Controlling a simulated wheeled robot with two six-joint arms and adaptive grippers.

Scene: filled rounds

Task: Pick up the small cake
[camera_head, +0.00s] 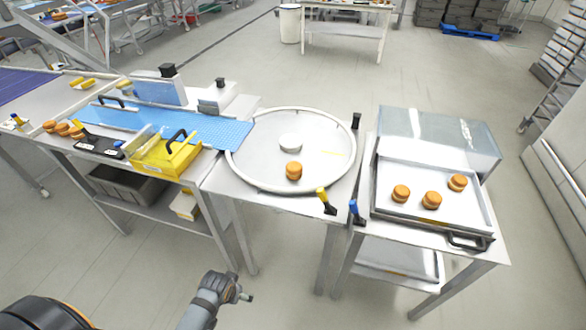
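A small orange-brown cake (293,171) stands on the round white turntable (237,172) in the middle, in front of a white disc (290,143). Three similar cakes (431,201) sit apart on the metal tray (400,171) on the right table. Several more cakes (62,129) stand in a row at the far left, by the conveyor. My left arm comes in at the bottom, left of the middle, and its end with the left gripper (245,296) is low in front of the tables, well away from every cake. Its fingers are too small to read. My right gripper is out of view.
A blue conveyor belt (222,133) with a yellow box-like unit (164,160) leads to the turntable from the left. The tray has a black handle (468,241) at its front, and a clear cover (440,133) stands behind it. Open floor lies in front of the tables.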

